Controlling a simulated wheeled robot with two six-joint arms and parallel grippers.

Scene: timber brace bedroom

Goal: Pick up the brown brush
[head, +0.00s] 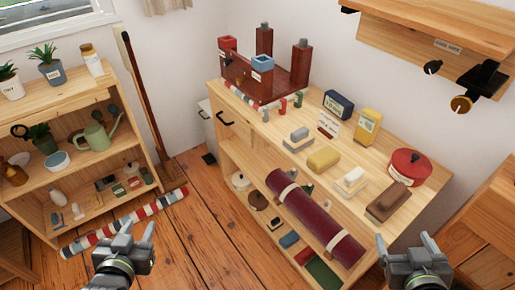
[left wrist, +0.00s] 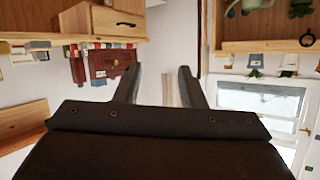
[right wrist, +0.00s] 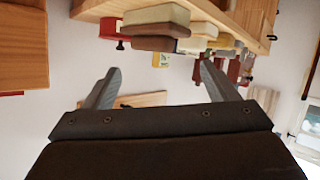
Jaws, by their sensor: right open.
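The brown brush (head: 388,202), a dark brown block with a paler side, lies near the front right of the wooden cabinet top (head: 375,235). It also shows near the top of the upside-down right wrist view (right wrist: 158,44). My right gripper (head: 404,242) is open and empty, in front of the brush and apart from it. My left gripper (head: 136,234) is open and empty over the floor to the left, far from the brush; its spread fingers show in the left wrist view (left wrist: 157,85).
A cream-and-grey brush (head: 351,181), a yellow block (head: 323,159) and a round red tin (head: 410,166) sit near the brown brush. A dark red roll (head: 314,215) lies along the cabinet front.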

